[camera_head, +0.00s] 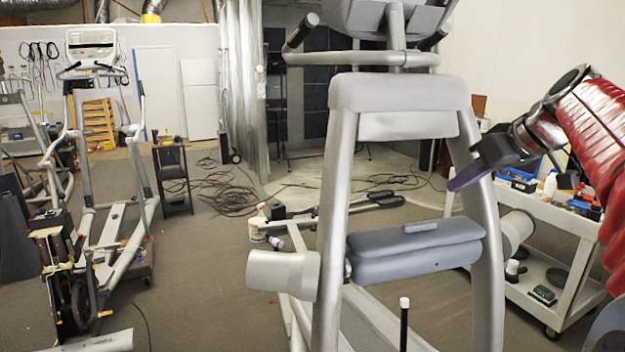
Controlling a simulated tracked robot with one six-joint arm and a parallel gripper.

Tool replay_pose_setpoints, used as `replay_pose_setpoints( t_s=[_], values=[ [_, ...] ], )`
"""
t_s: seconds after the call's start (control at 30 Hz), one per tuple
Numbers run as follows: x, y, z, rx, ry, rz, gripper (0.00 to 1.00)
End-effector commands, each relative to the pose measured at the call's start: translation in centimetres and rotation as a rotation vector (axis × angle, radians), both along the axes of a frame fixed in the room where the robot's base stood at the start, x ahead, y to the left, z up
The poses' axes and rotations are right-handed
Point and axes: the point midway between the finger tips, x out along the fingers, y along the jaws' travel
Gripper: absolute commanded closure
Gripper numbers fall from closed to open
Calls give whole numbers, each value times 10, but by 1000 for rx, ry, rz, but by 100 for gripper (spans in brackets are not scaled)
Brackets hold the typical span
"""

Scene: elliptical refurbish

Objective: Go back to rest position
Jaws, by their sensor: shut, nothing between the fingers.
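My gripper (468,178) is at the right, at the end of my red-sleeved arm. Its dark, purple-tinted fingers are shut with nothing in them. They point down and left, and in the picture they overlap the right upright of the grey elliptical machine (343,190). I cannot tell whether they touch it. The machine stands close in front, with a blue-grey padded cover (415,250) between its uprights and its console (385,18) cut off at the top.
A white cart (560,222) with bottles and tools stands at the right, partly behind my arm. Another elliptical (100,190) stands at the left. Black cables (225,190) and spray bottles (258,224) lie or stand on the floor. Grey carpet (190,260) is open at centre-left.

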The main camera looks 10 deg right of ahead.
Motion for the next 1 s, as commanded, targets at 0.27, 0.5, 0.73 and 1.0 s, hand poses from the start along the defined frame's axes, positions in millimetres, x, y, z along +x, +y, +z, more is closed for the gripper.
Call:
replay_pose_setpoints(
  t_s=[0.27, 0.5, 0.73, 1.0],
  values=[
    [-1, -14, -27, 90, 74, -169, 100],
    [-31, -13, -88, 157, 207, -365, 100],
    [-74, 26, -140, 164, 309, -491, 100],
    [-132, 80, -192, 121, 376, -553, 100]
  ],
)
